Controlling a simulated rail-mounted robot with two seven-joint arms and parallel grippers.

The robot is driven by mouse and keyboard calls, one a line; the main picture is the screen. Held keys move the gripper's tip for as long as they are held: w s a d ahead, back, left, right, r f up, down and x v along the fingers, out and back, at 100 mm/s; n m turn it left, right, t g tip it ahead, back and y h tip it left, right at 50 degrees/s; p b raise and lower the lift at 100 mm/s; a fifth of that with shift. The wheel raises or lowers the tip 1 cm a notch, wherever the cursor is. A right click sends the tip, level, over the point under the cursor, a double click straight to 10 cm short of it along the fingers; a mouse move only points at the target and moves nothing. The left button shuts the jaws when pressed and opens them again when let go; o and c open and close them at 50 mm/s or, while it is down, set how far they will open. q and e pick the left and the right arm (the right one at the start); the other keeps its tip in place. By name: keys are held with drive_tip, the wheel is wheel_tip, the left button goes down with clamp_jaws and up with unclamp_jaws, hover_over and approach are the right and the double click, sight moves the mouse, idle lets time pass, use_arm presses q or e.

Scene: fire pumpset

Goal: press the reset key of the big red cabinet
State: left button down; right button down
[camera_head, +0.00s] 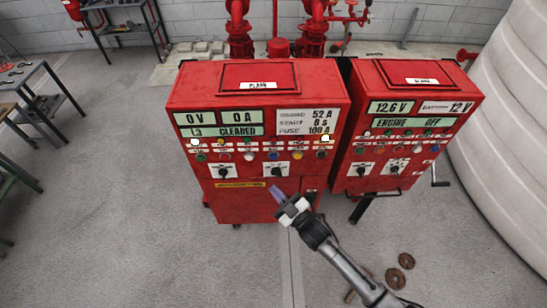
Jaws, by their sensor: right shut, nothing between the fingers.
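The big red cabinet (240,205) stands in the middle. Its displays read 0 V, 0 A and "L3 CLEARED" (237,131). Below a row of small lamps runs a row of coloured push buttons, among them a white button (249,156) and a blue button (274,155). The labels are too small to read, so I cannot tell which key is reset. My right gripper (279,195) is shut and empty. In the picture its tip lies in front of the cabinet's lower front, below the buttons and near the right rotary switch (276,171). My left gripper is out of view.
A smaller red cabinet (345,150) with a side crank (440,178) stands close on the right. Red pipes (313,35) rise behind. A large pale ribbed tank (510,130) fills the right edge. Rusty rings (396,279) lie on the floor. Open floor lies left.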

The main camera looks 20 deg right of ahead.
sight(273, 157)
drive_tip(key=shift+w, duration=0.15)
drive_tip(key=w+d+b, duration=0.3)
drive_tip(key=w+b, duration=0.1)
drive_tip(key=w, duration=0.4)
drive_tip(key=shift+b, duration=0.4)
drive_tip(key=shift+a, duration=0.1)
idle(0.6)
idle(0.8)
idle(0.5)
drive_tip(key=shift+w, duration=0.15)
